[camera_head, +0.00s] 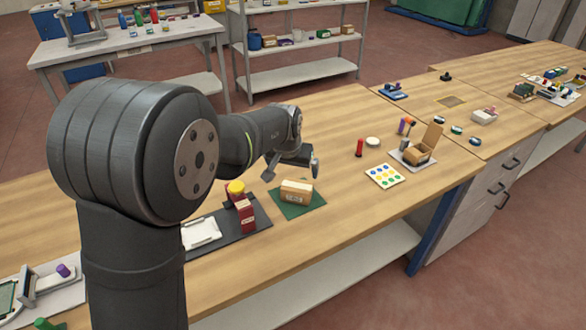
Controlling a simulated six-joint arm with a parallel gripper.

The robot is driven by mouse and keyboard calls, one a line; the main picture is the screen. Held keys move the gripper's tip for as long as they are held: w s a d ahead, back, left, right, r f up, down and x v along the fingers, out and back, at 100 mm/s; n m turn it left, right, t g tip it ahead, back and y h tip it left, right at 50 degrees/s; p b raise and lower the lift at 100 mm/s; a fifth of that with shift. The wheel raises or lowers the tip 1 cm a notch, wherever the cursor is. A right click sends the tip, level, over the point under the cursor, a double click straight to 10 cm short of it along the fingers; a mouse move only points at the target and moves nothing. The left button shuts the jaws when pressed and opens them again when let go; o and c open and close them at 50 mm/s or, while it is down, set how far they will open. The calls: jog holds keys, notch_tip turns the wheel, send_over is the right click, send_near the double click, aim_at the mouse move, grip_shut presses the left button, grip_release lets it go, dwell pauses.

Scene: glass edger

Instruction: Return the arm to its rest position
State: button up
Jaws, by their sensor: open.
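My arm rises in the left foreground and reaches to the right over the wooden bench (345,118). My gripper (293,165) is at its end, tilted downward, with its fingers apart. Nothing shows between them. It is above and just behind a brown box (297,191) that lies on a green mat (288,209). A gap seems to separate the gripper from the box. Part of the gripper is hidden by its own wrist.
A dark tray (238,230) with red boxes (246,216) and a yellow round item (236,187) is left of the mat. Shelves (300,72) stand behind.

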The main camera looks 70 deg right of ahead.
aim_at(297, 185)
jog(key=x, duration=1.2)
jog(key=shift+r, duration=0.95)
jog(key=shift+d, duration=0.1)
